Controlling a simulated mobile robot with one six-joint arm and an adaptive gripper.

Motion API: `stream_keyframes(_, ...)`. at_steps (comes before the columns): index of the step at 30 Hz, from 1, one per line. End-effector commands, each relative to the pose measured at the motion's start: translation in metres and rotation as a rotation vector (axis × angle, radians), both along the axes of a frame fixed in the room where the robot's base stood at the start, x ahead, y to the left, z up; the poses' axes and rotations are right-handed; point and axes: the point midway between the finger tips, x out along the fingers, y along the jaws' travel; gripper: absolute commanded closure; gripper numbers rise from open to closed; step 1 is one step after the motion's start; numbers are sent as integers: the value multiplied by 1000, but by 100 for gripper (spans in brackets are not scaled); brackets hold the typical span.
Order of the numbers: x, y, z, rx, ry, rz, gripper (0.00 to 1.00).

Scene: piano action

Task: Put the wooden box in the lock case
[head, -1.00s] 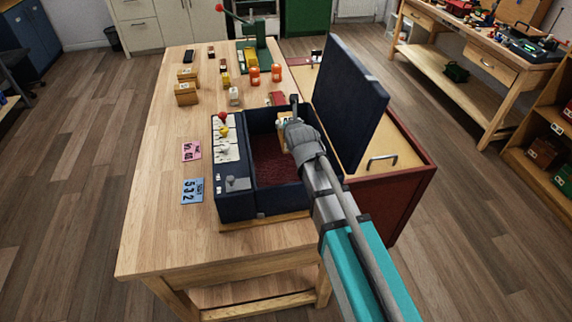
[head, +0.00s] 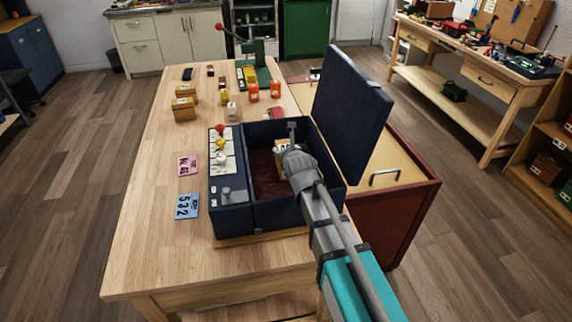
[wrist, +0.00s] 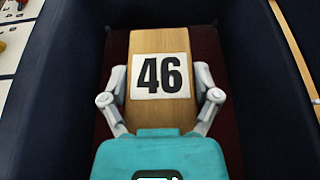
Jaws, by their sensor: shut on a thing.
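The lock case (head: 277,215) is a dark blue box with its lid (head: 348,112) open, standing on the wooden table. Its inside has a dark red floor (head: 265,172). The wooden box (wrist: 175,41) carries a white label reading 46. In the wrist view my gripper (wrist: 160,88) is shut on it, one finger on each side. The wooden box is inside the case opening, between the dark walls. In the head view my gripper (head: 292,148) and arm hide most of the box. I cannot tell whether its underside touches the case floor.
The case's left part has a pale panel with coloured knobs (head: 221,150). A pink card (head: 187,165) and a blue card (head: 187,206) lie left of it. Small wooden boxes (head: 184,108) and orange containers (head: 253,92) stand farther back. The table's front left is clear.

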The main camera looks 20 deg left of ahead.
Motion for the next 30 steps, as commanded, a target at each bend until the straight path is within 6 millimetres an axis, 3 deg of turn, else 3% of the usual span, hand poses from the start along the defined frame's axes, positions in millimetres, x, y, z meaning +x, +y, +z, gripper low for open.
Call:
stream_keyframes(14, 0, 1, -3, 1, -1, 1, 81)
stream_keyframes(30, -1, 1, -39, 0, -1, 2, 81)
